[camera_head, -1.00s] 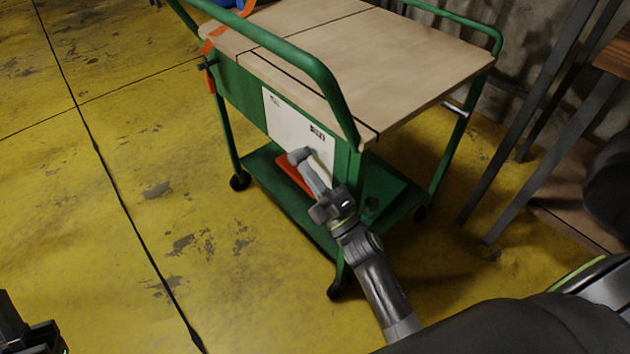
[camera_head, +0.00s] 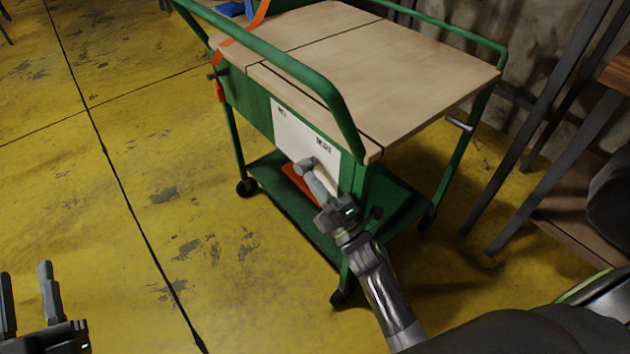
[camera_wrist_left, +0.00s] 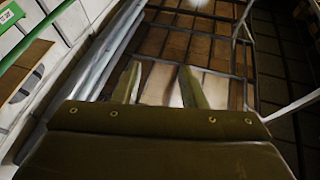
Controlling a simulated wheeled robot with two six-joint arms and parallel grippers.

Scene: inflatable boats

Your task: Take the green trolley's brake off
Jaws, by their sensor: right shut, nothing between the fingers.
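The green trolley (camera_head: 262,55) stands in the middle of the head view, with a wooden top. A white panel (camera_head: 295,128) with small dark print is on its near end; the print is too small to read surely. My right gripper (camera_head: 305,166) is shut and empty, its fingertips in front of the panel's lower part. I cannot tell whether they touch it. An orange part (camera_head: 299,184) shows just below the fingertips, partly hidden by the gripper. No brake lever can be made out for certain. My left gripper (camera_head: 28,298) is open and empty at the lower left; its fingers also show in the left wrist view (camera_wrist_left: 160,88).
Dark metal legs (camera_head: 545,150) of a rack stand at right. Yellow floor (camera_head: 130,215) is clear left of the trolley. The left wrist view shows grey pipes (camera_wrist_left: 112,55) and brown boards.

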